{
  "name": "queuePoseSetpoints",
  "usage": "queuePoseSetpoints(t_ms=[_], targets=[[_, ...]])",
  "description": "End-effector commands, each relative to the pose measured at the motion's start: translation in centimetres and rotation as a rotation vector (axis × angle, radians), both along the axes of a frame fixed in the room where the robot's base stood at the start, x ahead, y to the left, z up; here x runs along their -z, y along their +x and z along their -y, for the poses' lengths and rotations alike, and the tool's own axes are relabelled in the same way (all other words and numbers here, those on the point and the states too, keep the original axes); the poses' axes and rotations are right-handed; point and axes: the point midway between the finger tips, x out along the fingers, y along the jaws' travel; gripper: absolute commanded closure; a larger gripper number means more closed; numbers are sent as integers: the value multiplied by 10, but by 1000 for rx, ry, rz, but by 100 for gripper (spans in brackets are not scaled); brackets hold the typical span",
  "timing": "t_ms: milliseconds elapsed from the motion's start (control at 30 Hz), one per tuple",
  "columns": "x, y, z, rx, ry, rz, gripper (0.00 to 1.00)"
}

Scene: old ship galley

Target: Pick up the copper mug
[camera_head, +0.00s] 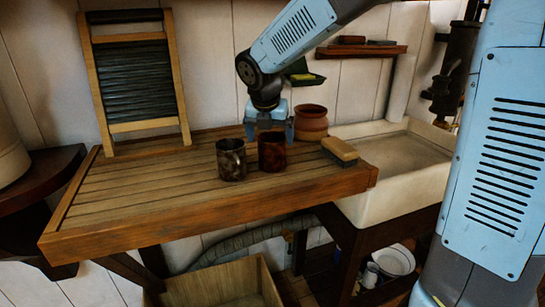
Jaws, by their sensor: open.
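The copper mug (271,152), dark reddish brown, stands upright on the slatted wooden draining board (150,190). My gripper (269,130) points down just above or behind this mug, with its fingers apart and nothing seen between them. The mug's rim overlaps the lower fingers in this view, so I cannot tell whether they touch it. A grey, stained metal mug (231,161) with a handle stands close to the left of the copper mug.
A terracotta pot (311,123) stands behind right of the mugs. A scrubbing brush (340,150) lies by the white sink (395,185). A washboard (133,85) leans on the wall at back left. The board's left half is clear.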

Motion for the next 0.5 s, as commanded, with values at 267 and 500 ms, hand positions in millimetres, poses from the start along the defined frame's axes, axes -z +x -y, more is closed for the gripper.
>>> queuePoseSetpoints(t_ms=[267,500], targets=[[30,8,3,2,-1,-4,0],[48,16,5,2,0,-1,0]])
